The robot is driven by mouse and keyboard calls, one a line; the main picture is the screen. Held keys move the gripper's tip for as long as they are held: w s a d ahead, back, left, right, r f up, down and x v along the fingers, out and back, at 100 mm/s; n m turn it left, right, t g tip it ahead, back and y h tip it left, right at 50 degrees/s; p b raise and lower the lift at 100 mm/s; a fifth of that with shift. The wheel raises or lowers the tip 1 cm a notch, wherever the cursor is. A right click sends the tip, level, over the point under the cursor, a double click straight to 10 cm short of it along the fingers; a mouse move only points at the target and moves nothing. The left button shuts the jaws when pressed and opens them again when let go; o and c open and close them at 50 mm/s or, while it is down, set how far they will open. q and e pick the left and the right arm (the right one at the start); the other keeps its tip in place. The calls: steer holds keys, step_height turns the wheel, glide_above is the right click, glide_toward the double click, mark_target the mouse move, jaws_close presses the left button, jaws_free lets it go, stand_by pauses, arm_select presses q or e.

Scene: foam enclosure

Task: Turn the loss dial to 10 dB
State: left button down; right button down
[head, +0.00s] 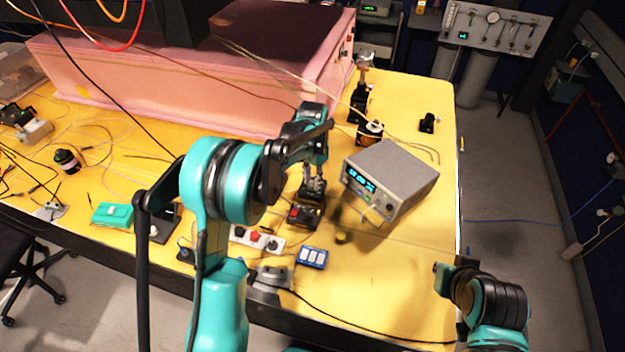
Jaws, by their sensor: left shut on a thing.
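My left gripper (313,187) reaches down over a small black unit (303,216) with a red part on it, near the middle of the yellow table. Its fingers are closed at the top of this unit, on what appears to be the loss dial. The fingers hide the dial, and I cannot read its setting. A grey instrument (402,172) with a lit blue display stands just to the right of the gripper; its digits are too small to read surely. My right gripper (453,265) is at the table's right front edge, away from the unit; its opening is unclear.
A pink foam enclosure (200,75) fills the back of the table (415,100). A white strip with knobs (257,238), a blue labelled block (312,257) and a teal box (112,214) lie in front. Cables cross the left side. The right front table is mostly clear.

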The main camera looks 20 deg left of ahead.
stand_by(0.3)
arm_select(q)
steer(key=c, duration=1.3)
jaws_free()
steer(key=shift+r, duration=0.1)
step_height(320, 180, up, 12)
